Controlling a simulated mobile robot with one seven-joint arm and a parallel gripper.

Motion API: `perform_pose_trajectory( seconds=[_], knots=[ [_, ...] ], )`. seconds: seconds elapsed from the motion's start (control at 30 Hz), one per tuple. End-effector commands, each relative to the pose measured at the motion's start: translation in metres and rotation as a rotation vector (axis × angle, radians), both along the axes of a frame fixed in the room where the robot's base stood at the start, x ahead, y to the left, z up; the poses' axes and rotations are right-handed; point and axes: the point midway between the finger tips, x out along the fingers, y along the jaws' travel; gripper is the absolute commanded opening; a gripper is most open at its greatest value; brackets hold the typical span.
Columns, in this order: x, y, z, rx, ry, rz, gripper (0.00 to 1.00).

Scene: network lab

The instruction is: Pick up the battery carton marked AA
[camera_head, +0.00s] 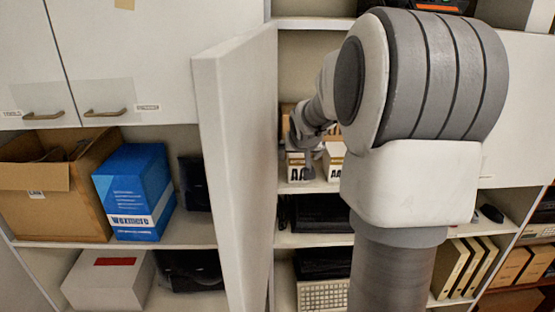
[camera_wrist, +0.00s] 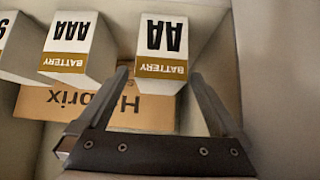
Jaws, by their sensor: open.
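The white battery carton marked AA (camera_wrist: 163,38), with a gold BATTERY band, stands in the wrist view, its lettering upside down there. My gripper (camera_wrist: 160,76) is open and empty. Its fingertips appear on either side of the carton's banded end; I cannot tell whether they reach past its front face. A similar carton marked AAA (camera_wrist: 71,42) stands beside it to the left, with a gap between. In the head view, the AA carton (camera_head: 296,173) sits on the cabinet shelf, partly covered by my gripper (camera_head: 308,165). My arm hides part of the neighbouring carton.
A brown Habrix box (camera_wrist: 95,108) lies by the cartons. Another carton (camera_wrist: 5,35) is cut off at the wrist view's left edge. An open white cabinet door (camera_head: 238,165) stands just left of my gripper. A shelf wall (camera_wrist: 238,60) is close at the right.

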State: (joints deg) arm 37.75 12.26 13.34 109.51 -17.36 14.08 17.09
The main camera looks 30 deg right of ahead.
Motion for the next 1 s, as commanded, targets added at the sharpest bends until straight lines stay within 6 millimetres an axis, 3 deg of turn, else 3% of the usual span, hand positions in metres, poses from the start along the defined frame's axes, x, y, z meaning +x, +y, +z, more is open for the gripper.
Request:
perform_pose_trajectory(
  seconds=[0.33, 0.63, 1.0],
  knots=[
    [0.021, -0.011, 0.0, 0.001, 0.002, 0.0, 1.0],
    [0.047, -0.024, -0.031, 0.001, 0.002, 0.001, 1.0],
    [0.052, -0.027, -0.035, -0.001, 0.0, 0.001, 0.98]
  ],
)
